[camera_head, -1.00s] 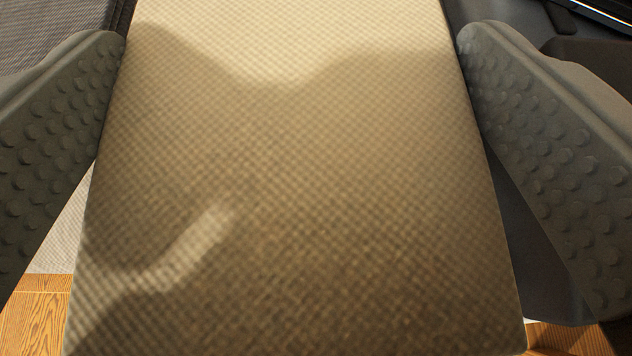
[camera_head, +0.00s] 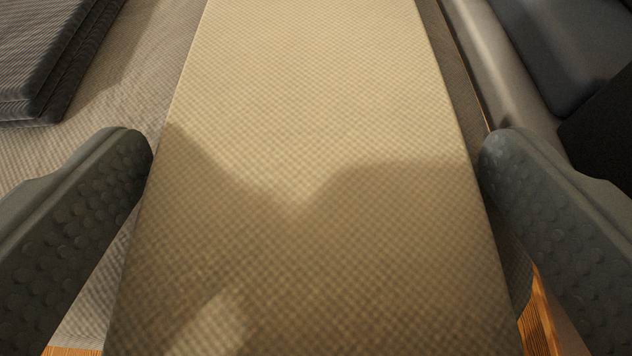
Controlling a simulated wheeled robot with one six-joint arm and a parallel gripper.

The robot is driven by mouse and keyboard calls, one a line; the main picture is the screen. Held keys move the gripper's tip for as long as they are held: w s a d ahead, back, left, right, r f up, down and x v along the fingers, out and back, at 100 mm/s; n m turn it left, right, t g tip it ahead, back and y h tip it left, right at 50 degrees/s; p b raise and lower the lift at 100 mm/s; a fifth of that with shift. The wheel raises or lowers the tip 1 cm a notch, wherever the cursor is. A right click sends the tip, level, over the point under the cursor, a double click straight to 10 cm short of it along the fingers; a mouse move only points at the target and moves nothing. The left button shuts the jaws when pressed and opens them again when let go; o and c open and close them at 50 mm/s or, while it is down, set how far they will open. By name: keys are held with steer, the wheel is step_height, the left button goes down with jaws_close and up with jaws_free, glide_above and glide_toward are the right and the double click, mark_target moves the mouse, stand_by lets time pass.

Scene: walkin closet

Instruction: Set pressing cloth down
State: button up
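The pressing cloth (camera_head: 320,110) is a long, flat beige woven piece. It runs from the bottom edge to the top edge of the picture between my two fingers. My gripper (camera_head: 316,145) is open around it, with a studded grey finger on each side.
A stack of dark grey folded fabric (camera_head: 45,55) lies at the upper left. Dark cushion-like shapes (camera_head: 560,45) stand along the upper right. Orange-brown wood (camera_head: 540,325) shows at the lower right. The pale surface left of the cloth is partly clear.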

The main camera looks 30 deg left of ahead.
steer(key=shift+r, duration=0.15)
stand_by(0.3)
steer(key=shift+s+d+r, duration=0.1)
steer(key=shift+s, duration=0.1)
steer(key=v, duration=1.1)
steer(key=shift+s+d, duration=0.15)
steer(key=shift+s, duration=0.15)
steer(key=s+d+r+m+t+h, duration=0.1)
steer(key=s+d+r+t, duration=0.15)
steer(key=d+r, duration=0.45)
steer(key=s+d+r+m+t+h, duration=0.1)
steer(key=s+d+r+m+h, duration=0.2)
steer(key=d, duration=0.7)
steer(key=s+d+r+t, duration=0.1)
steer(key=s+d+r, duration=0.4)
steer(key=d, duration=0.4)
steer(key=s+d+r+m+t+h, duration=0.1)
steer(key=s+d+r+m+h, duration=0.1)
steer(key=s+d, duration=0.4)
steer(key=shift+s+d+r+h, duration=0.35)
steer(key=shift+d+r+h, duration=0.15)
steer(key=shift+d+r, duration=0.35)
steer(key=shift+a+r+t, duration=0.1)
steer(key=shift+a+t, duration=0.05)
steer(key=shift+t, duration=0.1)
